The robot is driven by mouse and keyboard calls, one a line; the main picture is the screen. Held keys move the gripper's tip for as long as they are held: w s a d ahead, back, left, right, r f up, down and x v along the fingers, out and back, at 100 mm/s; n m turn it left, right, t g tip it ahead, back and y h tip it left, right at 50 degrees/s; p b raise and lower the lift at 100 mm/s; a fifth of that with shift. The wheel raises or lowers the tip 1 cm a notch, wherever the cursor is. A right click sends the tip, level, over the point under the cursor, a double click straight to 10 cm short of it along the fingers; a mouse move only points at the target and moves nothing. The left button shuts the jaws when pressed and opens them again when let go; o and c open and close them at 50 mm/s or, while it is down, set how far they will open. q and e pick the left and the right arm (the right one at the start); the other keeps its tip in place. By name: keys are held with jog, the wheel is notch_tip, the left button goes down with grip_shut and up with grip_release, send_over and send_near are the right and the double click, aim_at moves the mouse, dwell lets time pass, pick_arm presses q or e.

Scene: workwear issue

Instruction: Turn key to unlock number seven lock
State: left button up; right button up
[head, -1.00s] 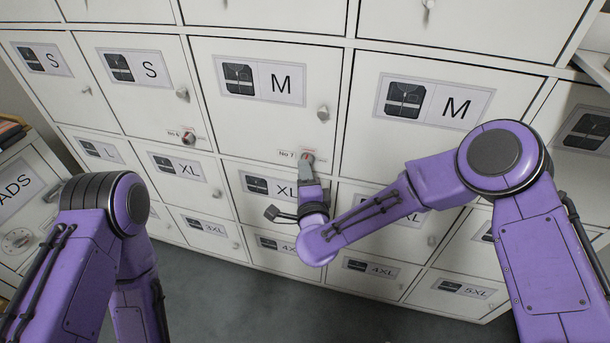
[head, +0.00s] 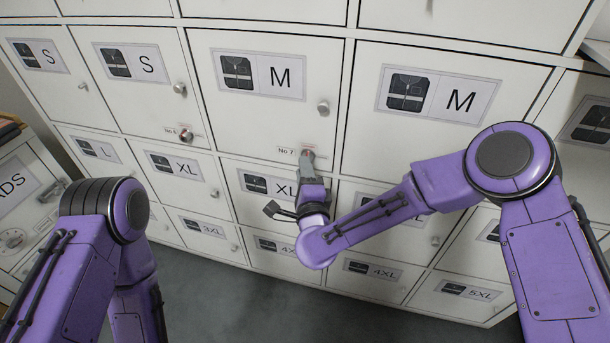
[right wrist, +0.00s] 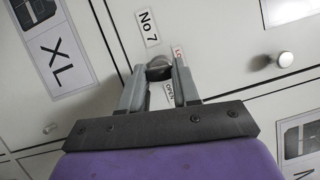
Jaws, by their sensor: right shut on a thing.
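The number seven lock sits at the lower right corner of a white locker door marked M (head: 262,110), beside a "No 7" label (head: 286,150). My right gripper (head: 307,158) is at this lock. In the right wrist view its two fingers (right wrist: 160,80) are closed on the dark, rounded key head (right wrist: 159,68) at the lock. The fingers hide most of the key and the keyhole. A red-lettered label, partly covered, is by the right finger, and an "OPEN" label (right wrist: 169,92) shows between the fingers. My left gripper is out of view; only its arm shows.
The door's round knob (head: 323,107) is just above the lock. A No 6 lock (head: 186,135) with a red mark is to the left. Other closed locker doors surround these. A grey floor (head: 240,300) is below, and a cabinet (head: 25,200) stands at the left.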

jog(key=m+t+b, duration=0.1)
jog(key=m+b, duration=0.2)
jog(key=b, duration=0.1)
jog(key=shift+w+d+r+h, duration=0.1)
jog(key=shift+h, duration=0.2)
dwell(0.6)
dwell(0.4)
jog(key=shift+w+m+t+h+b, duration=0.1)
jog(key=shift+m+t+h+b, duration=0.35)
jog(key=shift+m+b, duration=1.3)
jog(key=shift+m+t+h+b, duration=0.45)
jog(key=shift+m+b, duration=0.6)
jog(key=shift+b, duration=1.25)
